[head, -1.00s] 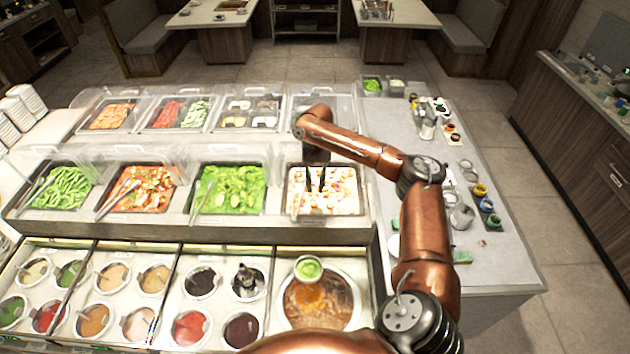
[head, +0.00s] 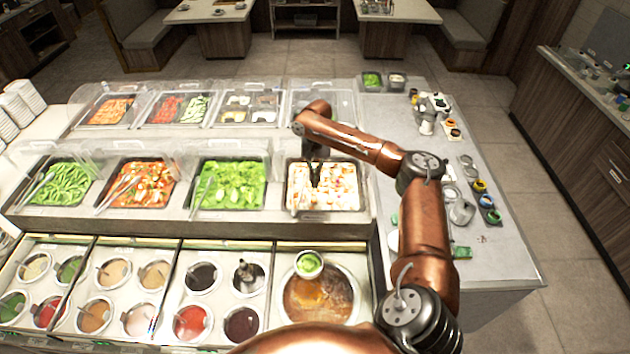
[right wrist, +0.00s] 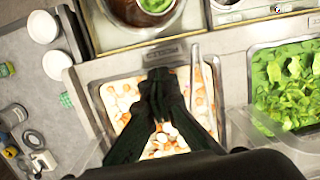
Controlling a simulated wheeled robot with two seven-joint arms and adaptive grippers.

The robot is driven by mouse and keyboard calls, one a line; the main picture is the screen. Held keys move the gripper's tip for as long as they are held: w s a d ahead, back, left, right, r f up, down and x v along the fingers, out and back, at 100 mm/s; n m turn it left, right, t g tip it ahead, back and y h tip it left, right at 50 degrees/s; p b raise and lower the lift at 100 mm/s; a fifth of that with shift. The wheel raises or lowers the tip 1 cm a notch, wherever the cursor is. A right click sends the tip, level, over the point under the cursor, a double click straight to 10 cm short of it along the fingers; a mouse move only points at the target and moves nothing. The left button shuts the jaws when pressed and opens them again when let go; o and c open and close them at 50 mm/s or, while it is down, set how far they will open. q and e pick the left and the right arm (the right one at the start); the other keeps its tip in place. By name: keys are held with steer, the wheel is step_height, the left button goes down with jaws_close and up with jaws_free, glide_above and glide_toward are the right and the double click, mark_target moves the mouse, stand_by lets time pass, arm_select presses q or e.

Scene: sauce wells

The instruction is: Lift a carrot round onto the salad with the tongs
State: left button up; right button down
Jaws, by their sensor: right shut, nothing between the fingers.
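My right gripper (head: 314,184) is shut and empty, pointing down over the rightmost front tray (head: 328,210). That tray holds mixed white and orange pieces; I cannot tell whether the orange ones are carrot rounds. In the right wrist view the shut black fingers (right wrist: 162,78) cover the middle of the tray. Metal tongs (right wrist: 194,80) lie along one side of that tray, beside the fingers and apart from them; they also show in the head view (head: 296,200). A small bowl of green salad (head: 309,264) stands at the large brown well. My left gripper is out of view.
A tray of green leaves (head: 232,186) with its own tongs is left of the gripper. Clear guards (head: 230,148) stand behind the front trays. Sauce wells (head: 190,322) fill the near counter. The grey side counter (head: 400,130) carries jars and small items.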

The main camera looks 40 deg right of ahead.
steer(key=shift+r, duration=0.1)
step_height(320, 180, up, 12)
stand_by(0.9)
steer(key=c, duration=2.3)
jaws_free()
steer(key=shift+o, duration=0.2)
